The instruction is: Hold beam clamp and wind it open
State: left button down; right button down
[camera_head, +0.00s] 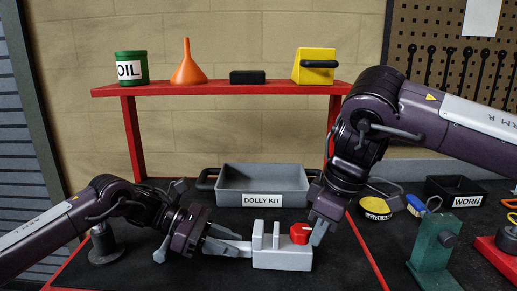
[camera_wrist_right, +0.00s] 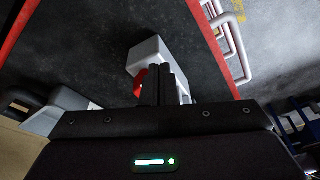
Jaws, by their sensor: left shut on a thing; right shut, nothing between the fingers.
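The beam clamp (camera_head: 283,260) is a light grey block with upright jaw plates at its left and a red knob (camera_head: 300,233) on top at its right. It sits on the dark bench top in front of the dolly kit tray. My left gripper (camera_head: 243,249) is shut on the clamp's left end. My right gripper (camera_head: 318,232) is shut and empty, pointing down close beside the knob; I cannot tell whether it touches. In the right wrist view the shut fingers (camera_wrist_right: 160,88) partly hide the knob (camera_wrist_right: 139,80) and the pale clamp body (camera_wrist_right: 147,54).
The grey dolly kit tray (camera_head: 262,199) stands behind the clamp. A red shelf (camera_head: 215,89) carries an oil can, a funnel and boxes. To the right are a yellow round tin (camera_head: 376,208), a black WORN bin (camera_head: 468,203) and a green block (camera_head: 434,250).

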jog(key=shift+w+a, duration=0.2)
jog(key=shift+w, duration=0.05)
dwell(0.8)
jog(key=shift+w+d, duration=0.15)
pick_arm(q)
jog(key=shift+s+d, duration=0.1)
pick_arm(e)
jog(key=shift+w+d, duration=0.35)
jog(key=shift+w, duration=0.2)
jog(key=shift+w+d, duration=0.1)
jog(key=shift+w, duration=0.15)
pick_arm(q)
jog(key=shift+s+d, duration=0.1)
pick_arm(e)
jog(key=shift+w, duration=0.25)
jog(key=shift+d, duration=0.3)
pick_arm(q)
jog(key=shift+w+a, duration=0.2)
pick_arm(e)
jog(key=v, duration=0.4)
jog(key=a+v, duration=0.1)
jog(key=shift+w+d+r, duration=0.15)
jog(key=shift+r, duration=0.35)
